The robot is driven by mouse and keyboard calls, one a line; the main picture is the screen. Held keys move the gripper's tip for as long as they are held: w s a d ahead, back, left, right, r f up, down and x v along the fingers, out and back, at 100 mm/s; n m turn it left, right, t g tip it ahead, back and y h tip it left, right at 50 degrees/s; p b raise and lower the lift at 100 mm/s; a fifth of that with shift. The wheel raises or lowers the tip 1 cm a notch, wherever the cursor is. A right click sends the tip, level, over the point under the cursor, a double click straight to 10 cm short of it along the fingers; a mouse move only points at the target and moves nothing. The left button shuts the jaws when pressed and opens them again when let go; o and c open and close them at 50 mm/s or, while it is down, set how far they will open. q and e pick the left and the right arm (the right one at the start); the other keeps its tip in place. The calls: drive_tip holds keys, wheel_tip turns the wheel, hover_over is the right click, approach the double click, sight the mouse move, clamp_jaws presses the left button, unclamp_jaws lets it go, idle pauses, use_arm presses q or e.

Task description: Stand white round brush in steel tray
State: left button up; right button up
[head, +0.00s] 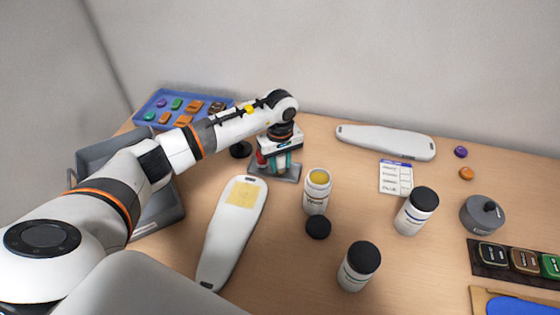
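The steel tray (290,178) is a small grey tray on the table, right under my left gripper. My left gripper (279,164) points down over this tray, with teal parts showing at its fingers. I cannot tell whether its fingers are apart or closed on something. A small red and white item (261,159) stands beside the fingers at the tray's left side. I cannot make out the white round brush; the gripper hides part of the tray. My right gripper is not in view.
An open white jar (315,192) stands close right of the tray, with a black lid (318,227) in front. Two black-capped bottles (416,211) (358,267) stand farther right. White insole shapes (226,245) (386,142), a blue tray (154,110) and a grey bin (165,212) lie around.

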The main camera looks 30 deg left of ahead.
use_arm(q)
drive_tip(key=o, duration=0.4)
drive_tip(key=shift+r, duration=0.1)
drive_tip(key=shift+r+p, duration=0.25)
drive_tip(key=shift+p, duration=0.1)
wheel_tip(320, 180, up, 10)
drive_tip(key=b, duration=0.3)
drive_tip(key=shift+r, duration=0.8)
